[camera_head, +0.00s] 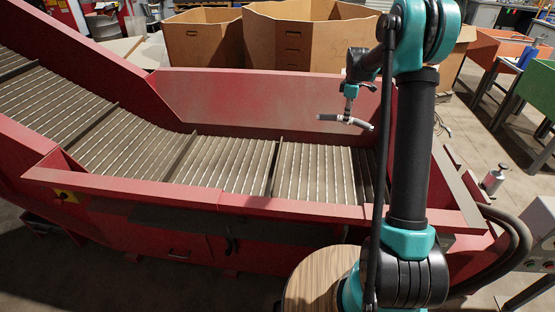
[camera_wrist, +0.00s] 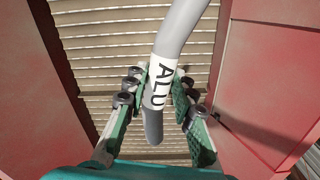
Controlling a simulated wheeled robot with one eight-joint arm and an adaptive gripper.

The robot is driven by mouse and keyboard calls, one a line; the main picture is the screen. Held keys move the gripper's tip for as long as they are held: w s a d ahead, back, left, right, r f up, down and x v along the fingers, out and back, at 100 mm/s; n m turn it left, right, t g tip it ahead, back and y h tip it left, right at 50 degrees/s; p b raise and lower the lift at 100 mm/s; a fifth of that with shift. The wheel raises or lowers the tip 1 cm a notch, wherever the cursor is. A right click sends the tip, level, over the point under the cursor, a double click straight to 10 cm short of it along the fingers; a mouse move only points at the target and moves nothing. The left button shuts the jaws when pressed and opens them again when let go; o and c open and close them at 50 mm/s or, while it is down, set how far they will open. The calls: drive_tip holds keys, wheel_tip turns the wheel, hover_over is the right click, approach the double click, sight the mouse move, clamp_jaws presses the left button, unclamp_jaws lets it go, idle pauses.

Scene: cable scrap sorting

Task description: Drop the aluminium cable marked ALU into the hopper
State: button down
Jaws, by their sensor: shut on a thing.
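A grey aluminium cable piece (camera_wrist: 179,35) with a white label reading ALU is between the fingers of my gripper (camera_wrist: 160,98) in the wrist view. The cable runs lengthwise and bends to the upper right. In the head view, my gripper (camera_head: 348,112) holds the cable (camera_head: 361,124) in the air over the right part of the red hopper (camera_head: 290,200). The ribbed conveyor floor (camera_head: 318,170) of the hopper lies below it and also shows in the wrist view (camera_wrist: 95,60). The cable is apart from the floor and walls.
The hopper's red back wall (camera_head: 240,100) stands close behind my gripper, and red walls flank the wrist view. An inclined ribbed belt (camera_head: 60,105) rises to the left. Large cardboard boxes (camera_head: 300,40) stand behind. A round wooden top (camera_head: 312,280) is in front.

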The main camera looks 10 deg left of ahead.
drive_tip(key=shift+f, duration=1.55)
drive_tip(key=c, duration=1.2)
unclamp_jaws()
wheel_tip(320, 180, up, 12)
drive_tip(key=shift+r, duration=0.1)
